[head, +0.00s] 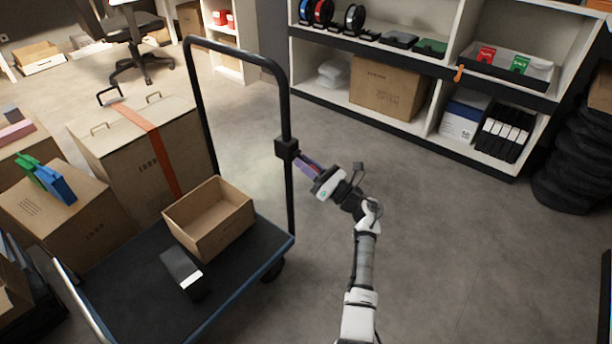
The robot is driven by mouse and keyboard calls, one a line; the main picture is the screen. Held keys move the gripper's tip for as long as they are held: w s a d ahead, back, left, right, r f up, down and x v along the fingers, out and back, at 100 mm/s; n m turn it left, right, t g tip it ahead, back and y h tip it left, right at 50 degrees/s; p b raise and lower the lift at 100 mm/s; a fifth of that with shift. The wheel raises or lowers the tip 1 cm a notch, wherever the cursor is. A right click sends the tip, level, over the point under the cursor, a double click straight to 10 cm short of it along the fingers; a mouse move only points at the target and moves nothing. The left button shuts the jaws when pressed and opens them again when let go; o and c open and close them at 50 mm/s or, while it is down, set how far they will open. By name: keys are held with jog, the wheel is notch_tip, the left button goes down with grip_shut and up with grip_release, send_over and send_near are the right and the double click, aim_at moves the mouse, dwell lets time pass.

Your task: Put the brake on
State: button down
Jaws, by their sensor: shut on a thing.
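A platform trolley with a dark deck (130,300) and a black tubular handle (237,56) stands at the left of centre. A black block (287,148) is fixed on the handle's right post. My gripper (304,161) reaches this block from the right and is shut on the brake lever there. The lever is mostly hidden between the fingers, so its angle cannot be told. A dark wheel (273,272) shows under the deck's right corner.
An open carton (210,218) and a small black and white box (185,273) sit on the deck. Large cartons (140,150) stand behind and left. Shelves (440,70) line the back right, with dark tyres (572,160) beside them. The floor at right is clear.

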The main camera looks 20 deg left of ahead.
aim_at(306, 162)
dwell(0.4)
jog(key=c, duration=1.3)
grip_release()
jog(key=shift+o, duration=0.2)
notch_tip(306, 162, up, 20)
jog(key=p, duration=0.3)
